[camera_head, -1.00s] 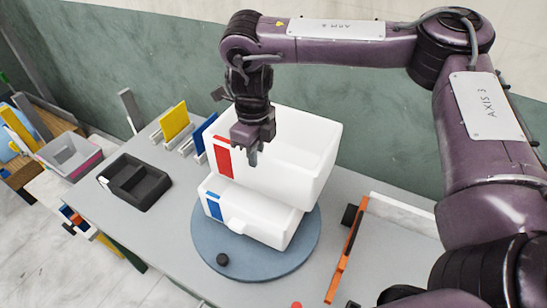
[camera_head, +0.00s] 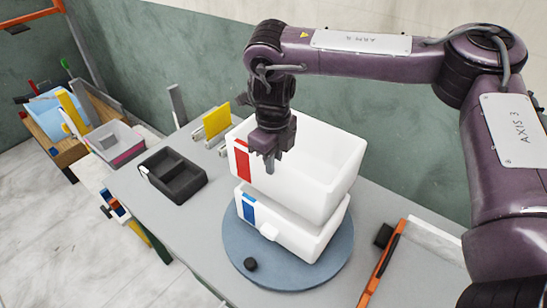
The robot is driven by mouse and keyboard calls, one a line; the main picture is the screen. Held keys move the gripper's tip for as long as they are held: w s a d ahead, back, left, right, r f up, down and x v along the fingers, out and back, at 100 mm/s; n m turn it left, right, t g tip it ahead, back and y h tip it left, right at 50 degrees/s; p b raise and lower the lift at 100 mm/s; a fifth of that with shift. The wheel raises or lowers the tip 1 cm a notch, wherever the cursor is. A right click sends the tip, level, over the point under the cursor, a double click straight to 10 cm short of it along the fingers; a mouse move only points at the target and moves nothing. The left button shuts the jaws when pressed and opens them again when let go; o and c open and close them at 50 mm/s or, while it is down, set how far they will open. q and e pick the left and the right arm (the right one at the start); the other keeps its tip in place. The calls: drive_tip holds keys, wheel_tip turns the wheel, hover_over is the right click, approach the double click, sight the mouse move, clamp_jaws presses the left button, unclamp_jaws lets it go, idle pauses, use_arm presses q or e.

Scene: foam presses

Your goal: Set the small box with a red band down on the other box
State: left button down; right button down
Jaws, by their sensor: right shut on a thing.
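My right gripper (camera_head: 271,158) is shut on the near wall of the white open-topped box with a red band (camera_head: 305,192). That box is roughly level, directly above the other white box, which has a blue band (camera_head: 291,238). The two boxes line up closely; I cannot tell whether the upper one touches the lower one. The upper box hides the inside of the lower one. The lower box sits on a round blue-grey disc (camera_head: 240,244). My left gripper is not in view.
A dark two-part tray (camera_head: 172,178) stands on the grey table (camera_head: 190,235) to the left, with a yellow panel (camera_head: 217,121) behind. An orange-edged tool (camera_head: 381,268) lies to the right of the disc. A black knob (camera_head: 250,264) is at the disc's front.

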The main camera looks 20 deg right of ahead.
sight(274, 180)
drive_tip(key=shift+f+b, duration=1.65)
drive_tip(key=shift+f, duration=1.85)
drive_tip(key=c, duration=1.3)
unclamp_jaws()
drive_tip(key=shift+c, duration=0.2)
drive_tip(key=shift+r, duration=0.15)
drive_tip(key=shift+r+b, duration=0.3)
drive_tip(key=shift+r, duration=3.45)
